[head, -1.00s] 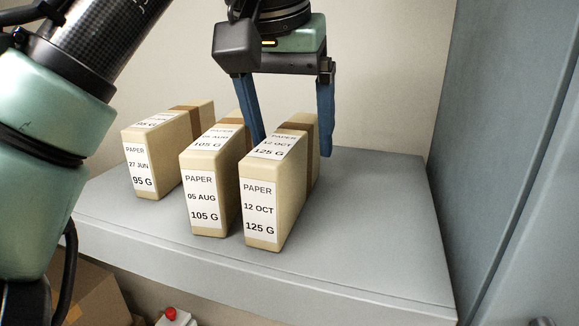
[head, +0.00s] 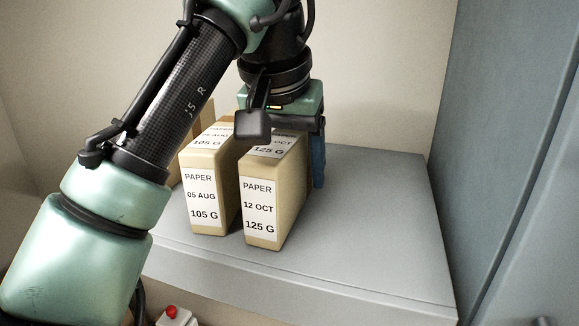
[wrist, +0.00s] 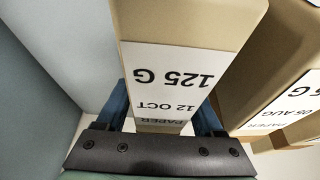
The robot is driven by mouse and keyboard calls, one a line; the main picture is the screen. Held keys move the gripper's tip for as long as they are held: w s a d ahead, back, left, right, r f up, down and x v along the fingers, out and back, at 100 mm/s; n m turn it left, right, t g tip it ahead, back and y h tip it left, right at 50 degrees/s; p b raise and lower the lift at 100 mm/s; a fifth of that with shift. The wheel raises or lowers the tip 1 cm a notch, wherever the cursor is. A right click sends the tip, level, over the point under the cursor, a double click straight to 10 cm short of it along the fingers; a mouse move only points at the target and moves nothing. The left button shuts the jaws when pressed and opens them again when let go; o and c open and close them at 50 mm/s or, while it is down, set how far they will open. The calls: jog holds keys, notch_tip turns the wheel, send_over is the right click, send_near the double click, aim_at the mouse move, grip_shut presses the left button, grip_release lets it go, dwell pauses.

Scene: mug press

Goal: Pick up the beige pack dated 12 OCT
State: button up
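The beige pack dated 12 OCT (head: 262,210), marked 125 G, stands upright on the grey shelf at the right end of the row. My gripper (head: 284,172) is lowered over it from above. In the head view one blue finger shows along its right side; the other finger is hidden. In the wrist view the pack (wrist: 178,75) lies between the two blue fingers of my gripper (wrist: 162,103), which look spread around it. I cannot tell whether either finger touches it.
The 05 AUG pack (head: 203,195), marked 105 G, stands close on the left with a narrow gap. Another pack (head: 208,112) is mostly hidden behind my arm. The grey shelf (head: 375,220) is clear to the right, up to a blue-grey wall panel (head: 500,120).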

grip_shut()
jog(key=shift+r, duration=0.1)
dwell(0.3)
